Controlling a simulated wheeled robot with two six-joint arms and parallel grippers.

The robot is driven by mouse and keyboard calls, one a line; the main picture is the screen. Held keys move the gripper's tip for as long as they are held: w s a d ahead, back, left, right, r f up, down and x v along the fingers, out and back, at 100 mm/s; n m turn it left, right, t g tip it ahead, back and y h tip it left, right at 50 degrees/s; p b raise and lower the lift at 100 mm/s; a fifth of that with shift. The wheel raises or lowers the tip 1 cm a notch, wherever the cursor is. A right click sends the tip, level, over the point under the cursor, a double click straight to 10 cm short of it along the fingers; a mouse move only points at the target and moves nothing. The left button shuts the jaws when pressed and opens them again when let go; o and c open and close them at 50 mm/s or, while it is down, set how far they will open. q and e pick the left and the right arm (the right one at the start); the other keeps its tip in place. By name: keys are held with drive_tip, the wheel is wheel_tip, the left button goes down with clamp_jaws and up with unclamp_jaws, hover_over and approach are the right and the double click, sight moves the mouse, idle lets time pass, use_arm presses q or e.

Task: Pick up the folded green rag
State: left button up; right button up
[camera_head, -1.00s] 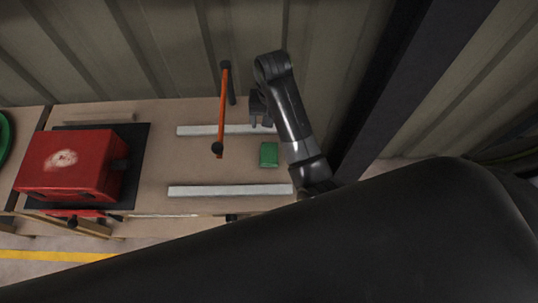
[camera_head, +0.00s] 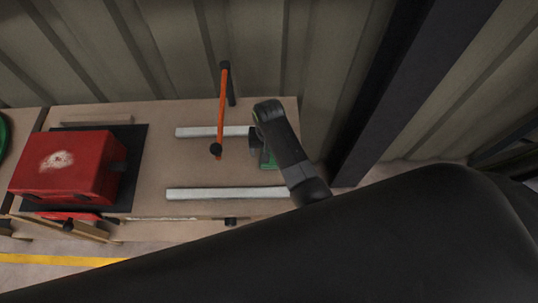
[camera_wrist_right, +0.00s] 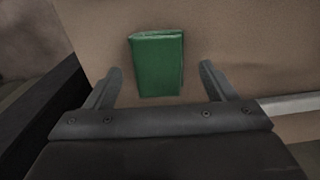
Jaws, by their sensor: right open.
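The folded green rag (camera_wrist_right: 157,64) lies flat on the workbench in the right wrist view, just beyond and between my right gripper's (camera_wrist_right: 160,80) two fingers. The fingers are spread apart and empty, one on each side of it; how far above it they are I cannot tell. In the head view most of the green rag (camera_head: 269,160) is hidden under my right arm's wrist, with only a sliver showing. The right fingertips are not clearly visible in the head view. My left gripper is not in view.
Two pale bars (camera_head: 226,194) lie across the workbench (camera_head: 155,170). An orange bar clamp (camera_head: 222,110) stands left of my wrist, close by. A red box (camera_head: 68,167) sits on a black mat (camera_head: 134,180) at left. A ribbed wall is behind, a dark post (camera_head: 385,120) at right.

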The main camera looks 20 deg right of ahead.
drive_tip(key=shift+d+f, duration=0.1)
drive_tip(key=shift+f, duration=0.8)
drive_tip(key=c, duration=1.1)
drive_tip(key=shift+o, duration=0.2)
drive_tip(key=shift+r, duration=0.1)
wheel_tip(320, 180, up, 10)
drive_tip(key=p, duration=1.1)
drive_tip(key=shift+p, duration=0.35)
